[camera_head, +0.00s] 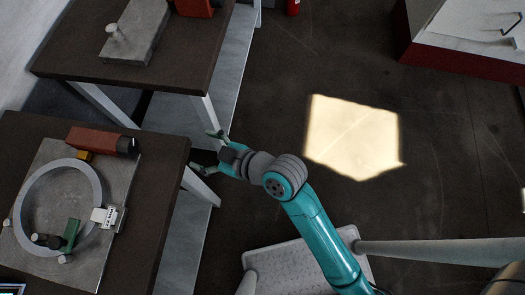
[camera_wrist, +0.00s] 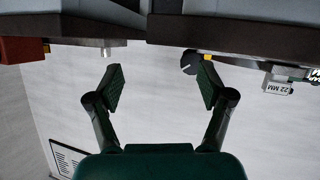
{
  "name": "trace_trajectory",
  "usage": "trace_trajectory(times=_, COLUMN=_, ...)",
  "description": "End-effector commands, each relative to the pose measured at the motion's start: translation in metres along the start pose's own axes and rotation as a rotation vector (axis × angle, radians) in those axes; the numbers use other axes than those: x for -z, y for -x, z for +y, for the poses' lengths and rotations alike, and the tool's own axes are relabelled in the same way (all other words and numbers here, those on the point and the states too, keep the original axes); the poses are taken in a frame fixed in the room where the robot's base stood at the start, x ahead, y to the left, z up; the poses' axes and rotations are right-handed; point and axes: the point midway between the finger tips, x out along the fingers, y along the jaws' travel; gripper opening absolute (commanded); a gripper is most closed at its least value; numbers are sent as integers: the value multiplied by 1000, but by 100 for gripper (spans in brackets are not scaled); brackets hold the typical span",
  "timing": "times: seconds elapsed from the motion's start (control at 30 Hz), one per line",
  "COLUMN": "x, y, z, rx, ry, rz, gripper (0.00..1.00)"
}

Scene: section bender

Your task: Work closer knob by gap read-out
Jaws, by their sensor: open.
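A black knob (camera_head: 127,146) sits on the right end of a red housing (camera_head: 95,139) on the near bench. In the wrist view the black knob (camera_wrist: 189,62) shows as a round face with a pale line, just beyond the right finger. A white read-out (camera_head: 104,216) stands at the right of a grey ring (camera_head: 93,180). In the wrist view the read-out (camera_wrist: 278,88) appears upside down and seems to read 22 MM. My gripper (camera_head: 207,152) is open and empty, off the bench's right edge and apart from the knob; its fingers (camera_wrist: 160,80) are spread.
The ring lies on a grey plate (camera_head: 118,170) with a green piece (camera_head: 72,234) near its lower edge. A second dark bench (camera_head: 185,60) carries a grey block (camera_head: 135,35).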

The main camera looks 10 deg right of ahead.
Motion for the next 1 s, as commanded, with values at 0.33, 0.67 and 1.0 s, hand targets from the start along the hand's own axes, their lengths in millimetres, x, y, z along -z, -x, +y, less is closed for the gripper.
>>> trace_trajectory(times=0.33, x=-47, y=36, z=14, rx=-150, ry=-109, rz=-25, gripper=80)
trace_trajectory(times=0.67, x=-84, y=77, z=22, rx=-288, ry=-194, rz=-36, gripper=80)
trace_trajectory(times=1.0, x=-105, y=107, z=24, rx=-381, ry=-242, rz=-37, gripper=80)
